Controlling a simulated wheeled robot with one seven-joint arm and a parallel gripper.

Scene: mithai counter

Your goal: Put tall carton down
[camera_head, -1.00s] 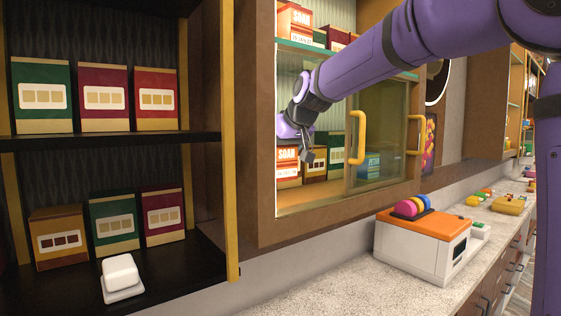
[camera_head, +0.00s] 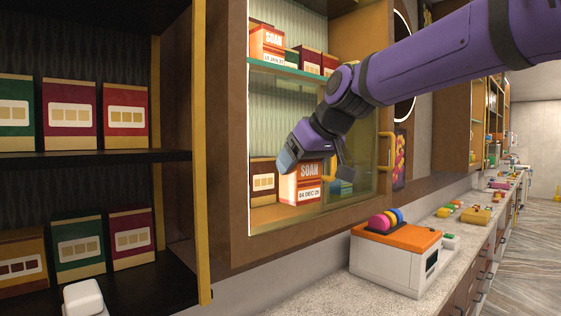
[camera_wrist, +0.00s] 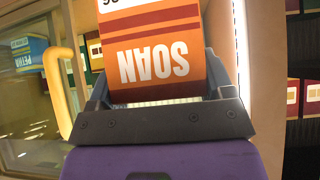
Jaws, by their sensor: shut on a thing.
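An orange and white carton (camera_head: 301,189) marked SOAN and dated 04 DEC 25 is in my gripper (camera_head: 316,165), at the open side of the wall cabinet in the head view. It looks upright there, clear of the shelf's left end. In the wrist view the carton (camera_wrist: 155,45) sits between the two fingers of my gripper (camera_wrist: 160,92), its lettering upside down. The gripper is shut on it. The carton's far side is hidden, and I cannot tell whether its bottom touches anything.
A brown carton (camera_head: 262,180) stands on the cabinet's lower shelf behind. A glass door with a yellow handle (camera_head: 386,150) is at the right, a blue carton (camera_wrist: 27,52) behind glass. A dark shelf (camera_head: 120,157) with several cartons stands left. Below, a counter holds an orange-topped machine (camera_head: 395,258).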

